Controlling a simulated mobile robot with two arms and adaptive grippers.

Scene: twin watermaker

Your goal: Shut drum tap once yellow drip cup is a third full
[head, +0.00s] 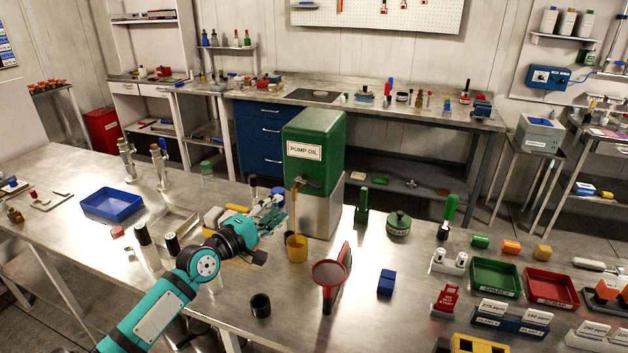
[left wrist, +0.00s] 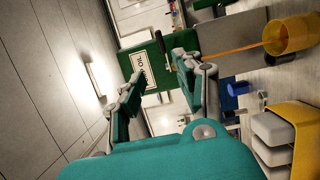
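The green drum (head: 315,140), labelled PUMP OIL, stands on a grey metal block (head: 322,213); its label side also shows in the left wrist view (left wrist: 125,62). A dark tap (head: 308,184) sticks out low on its front. A thin orange-brown stream (head: 295,212) runs from the tap into the yellow drip cup (head: 297,250), upright on the bench below; the stream also shows in the left wrist view (left wrist: 238,48). The oil level inside the cup cannot be made out. My left gripper (head: 277,212) is open and empty, left of the tap and stream. My right gripper is out of view.
A red funnel (head: 329,273) on a stand and a black cup (head: 261,305) are in front of the yellow cup. A blue block (head: 386,283) lies to the right. A blue tray (head: 111,204) is at left. Bare bench lies around the black cup.

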